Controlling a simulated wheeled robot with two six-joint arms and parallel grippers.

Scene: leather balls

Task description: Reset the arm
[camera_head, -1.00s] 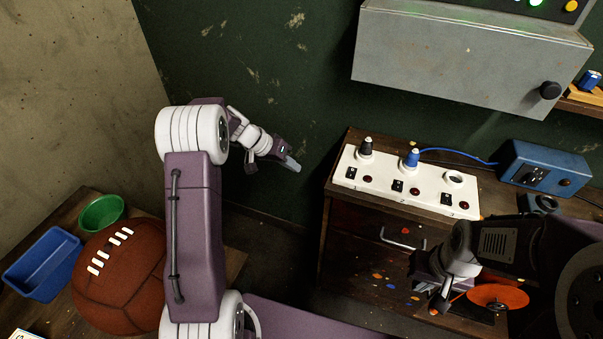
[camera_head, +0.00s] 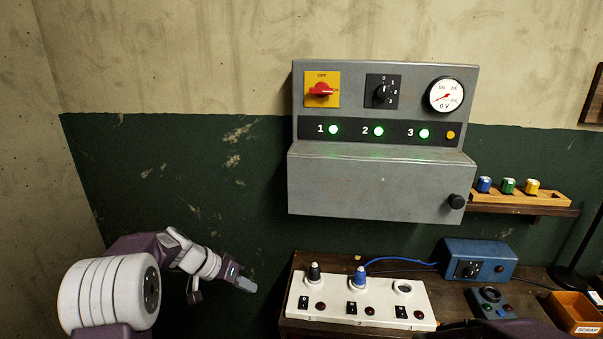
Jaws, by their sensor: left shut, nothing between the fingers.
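My left arm comes in from the lower left. Its gripper (camera_head: 246,284) is shut and empty, held in the air in front of the green wall, left of the white socket strip (camera_head: 333,302) and apart from it. The fingers point to the right and slightly down. My right gripper is out of the picture; only a dark part of my right arm shows at the bottom edge.
A grey control panel (camera_head: 385,188) juts from the wall. The strip stands on a wooden cabinet (camera_head: 450,287) with a blue box (camera_head: 476,262) behind it. An orange scrap bin (camera_head: 577,312) is at the far right. Air right of my left gripper is free up to the strip.

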